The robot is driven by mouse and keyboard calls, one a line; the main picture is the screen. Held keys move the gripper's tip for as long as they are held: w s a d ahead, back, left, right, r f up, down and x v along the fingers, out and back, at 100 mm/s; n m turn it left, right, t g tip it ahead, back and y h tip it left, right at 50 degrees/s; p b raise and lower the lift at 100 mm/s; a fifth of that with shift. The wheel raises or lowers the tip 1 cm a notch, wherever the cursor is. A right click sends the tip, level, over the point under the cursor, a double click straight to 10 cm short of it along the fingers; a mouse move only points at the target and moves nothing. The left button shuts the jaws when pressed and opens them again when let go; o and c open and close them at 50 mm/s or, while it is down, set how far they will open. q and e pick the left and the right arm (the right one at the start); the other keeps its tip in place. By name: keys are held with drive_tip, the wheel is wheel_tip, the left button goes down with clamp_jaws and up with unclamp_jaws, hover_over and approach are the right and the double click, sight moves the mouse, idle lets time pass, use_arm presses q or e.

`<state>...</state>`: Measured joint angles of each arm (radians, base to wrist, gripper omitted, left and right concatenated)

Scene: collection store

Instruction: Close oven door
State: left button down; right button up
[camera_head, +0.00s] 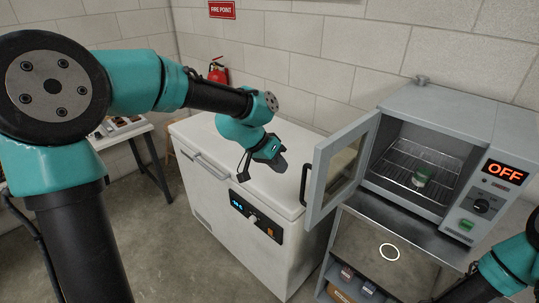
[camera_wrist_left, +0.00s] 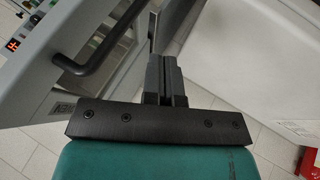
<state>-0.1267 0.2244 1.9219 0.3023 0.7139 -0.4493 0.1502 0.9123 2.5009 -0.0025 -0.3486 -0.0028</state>
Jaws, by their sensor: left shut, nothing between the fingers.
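The grey oven (camera_head: 440,140) stands on a stand at the right, and its display reads OFF. Its door (camera_head: 341,165) is hinged on the left and stands wide open, with a window and a black handle (camera_head: 305,184). Inside, a small jar with a green lid (camera_head: 421,176) rests on the wire rack. My left gripper (camera_head: 277,162) is above the white chest freezer, left of the door and apart from the handle. In the left wrist view its fingers (camera_wrist_left: 165,75) are shut and empty, with the black handle (camera_wrist_left: 100,55) to their left. My right gripper is not visible; only part of that arm shows.
The white chest freezer (camera_head: 200,152) with a lit display stands left of the oven. The oven stand (camera_head: 375,248) has a shelf below with small items. A red fire extinguisher (camera_head: 218,70) hangs at the back wall. Floor in front of the freezer is clear.

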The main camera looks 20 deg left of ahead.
use_arm(q)
drive_tip(key=d, duration=0.4)
drive_tip(key=shift+s+d+f, duration=0.2)
drive_tip(key=shift+s+f, duration=0.15)
drive_tip(key=shift+d, duration=0.1)
